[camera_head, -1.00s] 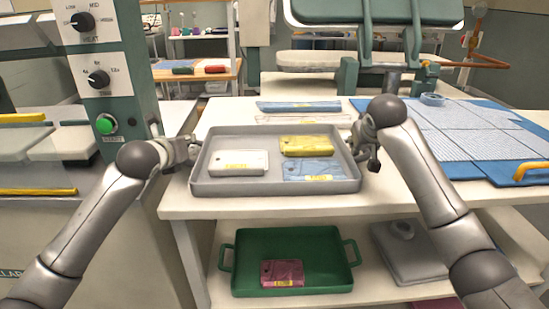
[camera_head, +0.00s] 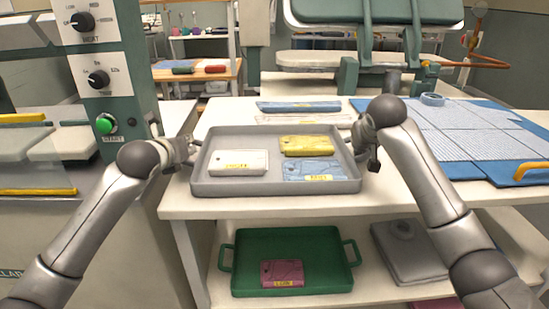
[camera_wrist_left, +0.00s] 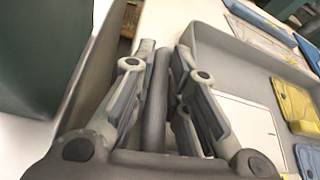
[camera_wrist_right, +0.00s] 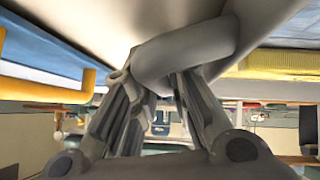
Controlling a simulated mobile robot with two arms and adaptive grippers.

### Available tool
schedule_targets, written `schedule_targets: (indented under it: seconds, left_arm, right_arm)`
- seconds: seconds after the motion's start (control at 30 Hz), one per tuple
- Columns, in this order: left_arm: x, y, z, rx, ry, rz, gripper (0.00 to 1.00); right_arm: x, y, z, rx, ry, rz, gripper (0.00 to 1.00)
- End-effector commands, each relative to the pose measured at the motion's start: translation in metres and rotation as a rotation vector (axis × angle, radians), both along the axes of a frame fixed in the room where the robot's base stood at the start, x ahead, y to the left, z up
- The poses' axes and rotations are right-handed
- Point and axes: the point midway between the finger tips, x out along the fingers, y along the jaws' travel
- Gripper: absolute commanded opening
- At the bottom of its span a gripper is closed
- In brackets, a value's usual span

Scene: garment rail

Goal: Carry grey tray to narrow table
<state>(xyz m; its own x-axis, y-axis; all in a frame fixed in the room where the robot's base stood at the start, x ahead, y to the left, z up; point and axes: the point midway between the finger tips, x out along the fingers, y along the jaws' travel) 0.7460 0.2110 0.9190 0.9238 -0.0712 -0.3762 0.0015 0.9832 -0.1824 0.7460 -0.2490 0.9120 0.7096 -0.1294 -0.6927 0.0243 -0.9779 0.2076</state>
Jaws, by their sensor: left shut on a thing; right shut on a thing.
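The grey tray (camera_head: 275,188) is on or just above the white table (camera_head: 400,200) in the head view; I cannot tell whether it touches.
A green tray (camera_head: 292,290) with a purple garment sits on the shelf below. A blue mat (camera_head: 470,165) with striped cloth covers the table's right part. A control panel (camera_head: 97,75) with a green button stands left. A wooden table (camera_head: 195,72) stands further back.

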Motion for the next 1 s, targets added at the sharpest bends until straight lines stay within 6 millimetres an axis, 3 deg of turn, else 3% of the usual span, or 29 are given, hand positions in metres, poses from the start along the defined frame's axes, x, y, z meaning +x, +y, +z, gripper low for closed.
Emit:
schedule_targets:
  seconds: [0.7, 1.0]
  left_arm:
    - [0.000, 0.000, 0.049, 0.000, -0.002, -0.001, 0.00]
    - [0.000, 0.000, 0.051, 0.000, -0.002, 0.000, 0.00]
  right_arm:
    - [0.000, 0.000, 0.049, 0.001, -0.003, 0.000, 0.00]
    - [0.000, 0.000, 0.052, 0.000, -0.003, -0.001, 0.00]
